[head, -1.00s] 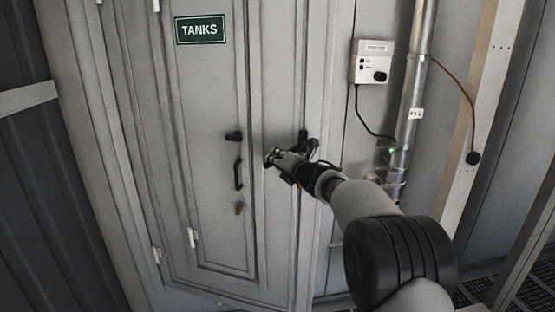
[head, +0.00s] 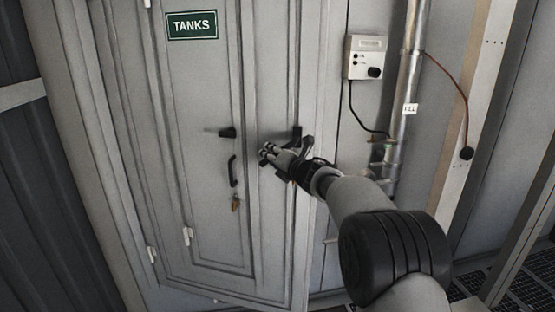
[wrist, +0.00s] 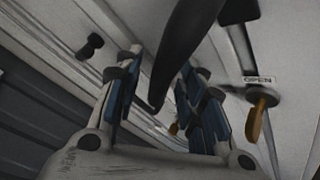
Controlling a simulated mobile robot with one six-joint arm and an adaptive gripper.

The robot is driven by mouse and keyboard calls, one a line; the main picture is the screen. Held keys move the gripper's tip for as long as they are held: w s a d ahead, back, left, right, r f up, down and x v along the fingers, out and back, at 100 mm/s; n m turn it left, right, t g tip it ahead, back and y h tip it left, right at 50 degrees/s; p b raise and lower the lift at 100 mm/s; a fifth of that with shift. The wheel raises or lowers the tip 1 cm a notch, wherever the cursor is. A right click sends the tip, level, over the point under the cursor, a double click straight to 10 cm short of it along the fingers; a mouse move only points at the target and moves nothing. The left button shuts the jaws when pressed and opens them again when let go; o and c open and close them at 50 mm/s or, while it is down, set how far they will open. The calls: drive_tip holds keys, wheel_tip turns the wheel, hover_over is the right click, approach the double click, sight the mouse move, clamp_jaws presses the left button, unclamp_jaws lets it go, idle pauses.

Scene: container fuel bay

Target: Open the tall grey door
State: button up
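The tall grey door (head: 215,95) with a green TANKS sign (head: 192,25) fills the left middle of the head view and looks closed. It carries a black lever (head: 228,132), a black pull handle (head: 232,171) below it and a small brass piece (head: 236,205) lower down. My gripper (head: 266,152) appears just right of the pull handle in the head view; whether it touches is unclear. In the wrist view my gripper (wrist: 157,95) has its blue-padded fingers apart. A dark bar (wrist: 185,50) shows between or beyond them; I cannot tell which.
A white control box (head: 366,57) with a cable hangs on the wall to the right, beside a vertical metal pipe (head: 411,60). An OPEN label (wrist: 258,79) and a brass-coloured piece (wrist: 257,117) show at right in the wrist view. Dark grating (head: 530,285) lies at lower right.

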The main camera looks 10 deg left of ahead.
drive_tip(key=v, duration=1.2)
drive_tip(key=shift+r, duration=0.1)
drive_tip(key=shift+c, duration=0.3)
